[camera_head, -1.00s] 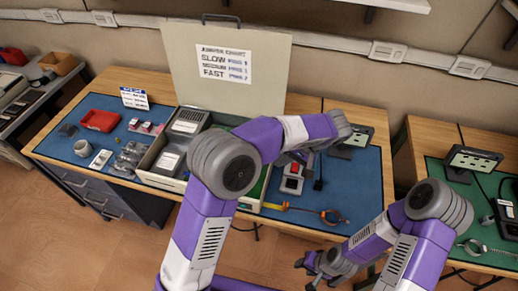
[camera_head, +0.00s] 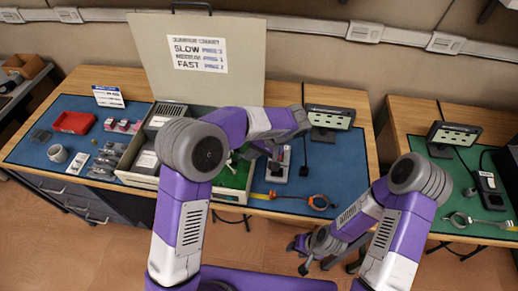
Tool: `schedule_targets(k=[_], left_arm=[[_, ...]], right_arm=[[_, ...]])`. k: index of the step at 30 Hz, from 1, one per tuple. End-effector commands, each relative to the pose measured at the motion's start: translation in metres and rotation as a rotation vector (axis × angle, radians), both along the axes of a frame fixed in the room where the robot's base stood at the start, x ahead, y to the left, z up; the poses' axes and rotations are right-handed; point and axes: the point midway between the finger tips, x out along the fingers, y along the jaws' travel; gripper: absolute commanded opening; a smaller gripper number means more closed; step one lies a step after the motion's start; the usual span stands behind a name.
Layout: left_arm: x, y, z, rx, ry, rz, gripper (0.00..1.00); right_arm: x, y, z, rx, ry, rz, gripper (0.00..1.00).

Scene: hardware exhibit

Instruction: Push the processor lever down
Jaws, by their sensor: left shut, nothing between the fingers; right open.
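The open grey computer case (camera_head: 133,179) stands on the blue mat with its lid raised. A green board (camera_head: 236,174) shows in its right part, partly behind my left arm. A small pale part shows on the board, but I cannot tell whether it is the processor lever. My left gripper (camera_head: 272,160) is shut and empty, near the right side of the case beside a grey and red device (camera_head: 281,167). Its fingertips are small and partly hidden by its own arm. My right gripper (camera_head: 305,258) is open and empty, low in front of the table edge.
A label sheet (camera_head: 199,54) is on the raised lid. A small display (camera_head: 330,118) stands behind the device. An orange-ringed tool (camera_head: 319,202) lies at the front of the mat. A red tray (camera_head: 74,122) and a cup (camera_head: 58,153) are at left. A second bench stands at right.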

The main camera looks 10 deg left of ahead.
Motion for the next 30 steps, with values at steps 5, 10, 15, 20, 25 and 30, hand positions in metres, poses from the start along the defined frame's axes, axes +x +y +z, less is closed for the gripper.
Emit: schedule_targets(k=[5,10,15,20,25,30], left_arm=[[0.001,0.024,-0.027,0.001,0.001,0.003,0.00],[0.001,0.043,-0.034,0.000,0.000,0.001,0.00],[0.002,0.050,-0.037,-0.001,-0.001,-0.001,0.00],[0.002,0.050,-0.037,0.000,0.000,-0.001,0.00],[0.002,0.050,-0.037,-0.001,-0.001,-0.001,0.00],[0.003,0.049,-0.036,-0.019,0.000,-0.006,0.00]], right_arm=[[0.000,0.000,-0.007,0.000,0.000,0.000,0.43],[0.000,0.000,-0.010,0.000,0.000,0.000,0.43],[0.000,0.000,-0.010,0.000,0.000,0.000,0.43],[0.000,0.000,-0.010,0.000,0.000,0.000,0.43],[0.000,0.000,-0.010,0.000,0.000,0.000,0.43],[0.000,0.000,-0.010,0.000,0.000,0.000,0.43]])
